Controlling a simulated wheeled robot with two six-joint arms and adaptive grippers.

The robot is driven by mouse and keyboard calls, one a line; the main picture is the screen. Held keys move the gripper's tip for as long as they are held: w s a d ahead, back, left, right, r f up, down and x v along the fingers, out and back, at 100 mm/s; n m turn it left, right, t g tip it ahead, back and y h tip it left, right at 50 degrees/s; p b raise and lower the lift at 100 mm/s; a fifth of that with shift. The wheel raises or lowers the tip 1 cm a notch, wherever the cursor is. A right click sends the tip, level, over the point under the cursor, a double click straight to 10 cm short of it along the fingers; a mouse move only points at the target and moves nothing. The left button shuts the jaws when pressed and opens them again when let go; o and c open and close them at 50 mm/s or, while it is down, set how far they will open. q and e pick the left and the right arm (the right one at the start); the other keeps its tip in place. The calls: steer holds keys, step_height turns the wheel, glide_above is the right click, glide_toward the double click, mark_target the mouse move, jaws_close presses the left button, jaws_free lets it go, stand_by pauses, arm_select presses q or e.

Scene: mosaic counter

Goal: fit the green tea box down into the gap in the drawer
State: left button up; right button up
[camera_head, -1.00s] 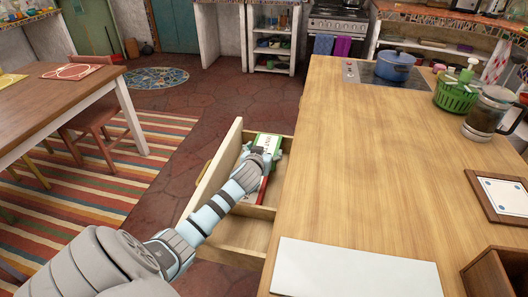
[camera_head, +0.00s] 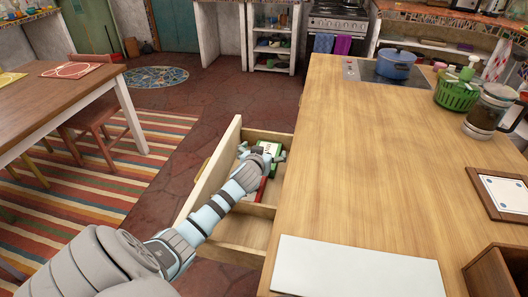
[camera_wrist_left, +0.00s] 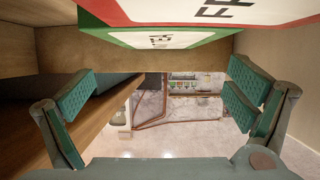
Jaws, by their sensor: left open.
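The green tea box (camera_head: 269,147), with a white lettered label, is in the far part of the open drawer (camera_head: 206,174). My gripper partly covers it in the head view, and I cannot tell how deep it sits. In the left wrist view the green box (camera_wrist_left: 120,37) shows at the top, beyond a red box (camera_wrist_left: 240,8) with a white label. My left gripper (camera_head: 262,155) is over the far part of the drawer. In the wrist view its two teal-padded fingers (camera_wrist_left: 163,88) stand wide apart with nothing between them. My right gripper is out of view.
The red box (camera_head: 262,190) lies in the drawer under my left arm. A wooden divider (camera_head: 255,210) crosses the drawer, and the near compartment (camera_head: 243,232) looks empty. The wooden counter (camera_head: 350,150) borders the drawer on the right and is mostly clear.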

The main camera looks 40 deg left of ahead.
arm_select(q)
step_height(320, 180, up, 5)
steer(key=p, duration=0.3)
steer(key=shift+f+p, duration=0.1)
steer(key=shift+p, duration=0.3)
steer(key=shift+w+a+f+b, duration=0.1)
steer(key=shift+f+b, duration=0.2)
steer(key=shift+b, duration=0.9)
step_height(320, 180, up, 8)
steer(key=f+p, duration=0.1)
steer(key=p, duration=0.7)
steer(key=s+d+r+m+h+p, duration=0.1)
steer(key=s+d+r+m+h, duration=0.2)
steer(key=d, duration=0.3)
steer(key=s+d+r+m+h+p, duration=0.1)
steer(key=s+d+r+m+h, duration=0.3)
steer(key=d+r+m+h, duration=0.1)
steer(key=s+d+r+m+h+p, duration=0.1)
steer(key=s+d+r+m+h, duration=0.2)
steer(key=d, duration=0.6)
steer(key=r+m+h, duration=0.1)
steer(key=h, duration=0.1)
steer(key=shift+s+d+r+g+h, duration=0.15)
steer(key=shift+s+r+g+h, duration=0.15)
steer(key=shift+h, duration=0.1)
steer(key=shift+f, duration=0.1)
